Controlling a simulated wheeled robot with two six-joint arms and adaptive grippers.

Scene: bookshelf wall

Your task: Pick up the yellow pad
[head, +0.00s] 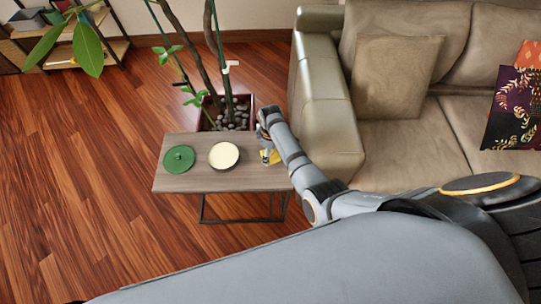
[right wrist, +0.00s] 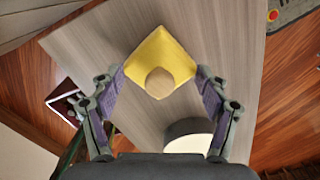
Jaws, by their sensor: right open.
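The yellow pad (right wrist: 160,49) lies on the grey wood side table (head: 200,183), turned like a diamond in the right wrist view. A round tan piece (right wrist: 159,82) shows on its near part; I cannot tell whether it belongs to the pad. In the head view only a bit of the pad (head: 274,159) shows beside my gripper, at the table's right end. My right gripper (right wrist: 160,92) is open and empty above the pad, one finger towards each side. I cannot tell how high it is. My left gripper is out of view.
A round cream-topped container (head: 223,155) and a green round lid-like thing (head: 179,158) stand left of the pad. A potted plant (head: 230,112) is behind the table. A beige sofa (head: 325,100) is close on the right. Wooden floor is clear at left.

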